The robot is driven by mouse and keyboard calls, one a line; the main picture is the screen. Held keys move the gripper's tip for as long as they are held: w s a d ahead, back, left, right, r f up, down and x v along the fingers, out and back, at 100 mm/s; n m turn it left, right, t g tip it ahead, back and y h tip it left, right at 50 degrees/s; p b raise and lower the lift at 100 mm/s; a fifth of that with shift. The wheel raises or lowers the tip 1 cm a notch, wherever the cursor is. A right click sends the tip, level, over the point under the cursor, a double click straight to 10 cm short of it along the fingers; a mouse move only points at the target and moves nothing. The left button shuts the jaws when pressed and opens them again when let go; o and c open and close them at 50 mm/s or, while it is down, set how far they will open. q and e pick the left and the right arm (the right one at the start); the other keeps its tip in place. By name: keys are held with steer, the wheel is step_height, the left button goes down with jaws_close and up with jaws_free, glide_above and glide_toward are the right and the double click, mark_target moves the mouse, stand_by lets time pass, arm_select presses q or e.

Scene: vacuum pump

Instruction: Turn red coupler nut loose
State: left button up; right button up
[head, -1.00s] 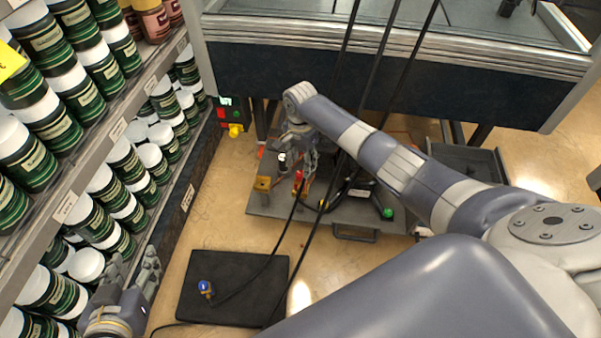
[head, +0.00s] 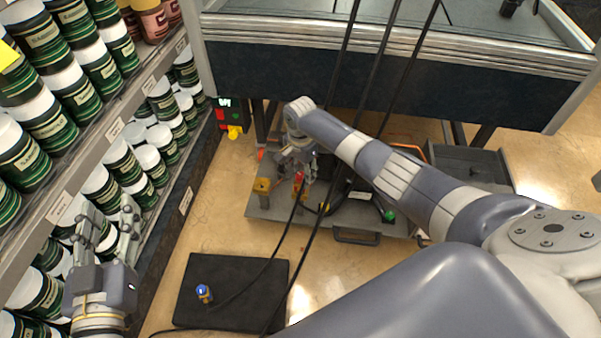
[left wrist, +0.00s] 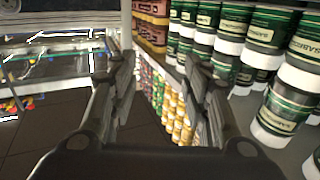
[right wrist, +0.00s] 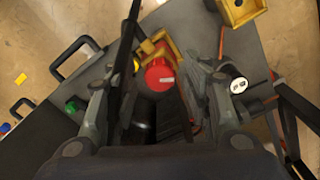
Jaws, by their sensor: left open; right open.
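The red coupler nut (head: 299,178) is on the low grey cart, at the end of a dark hose. In the right wrist view the red nut (right wrist: 160,75), with a white mark, shows between the fingers, beside a yellow bracket. My right gripper (head: 301,166) is open, over the nut; I cannot tell whether its fingers touch it. It also shows in the right wrist view (right wrist: 163,82). My left gripper (head: 108,212) is open and empty, beside the shelf at the left, far from the nut. In the left wrist view its spread fingers (left wrist: 155,60) face the shelf.
Shelves of green-and-white cans (head: 125,160) line the left. Black hoses hang by the right gripper. A yellow block (head: 262,187) and a green knob (head: 389,216) are on the cart (head: 285,208). A blue-topped fitting (head: 204,292) stands on the black mat (head: 265,262). A bench overhangs behind.

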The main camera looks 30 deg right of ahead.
jaws_close()
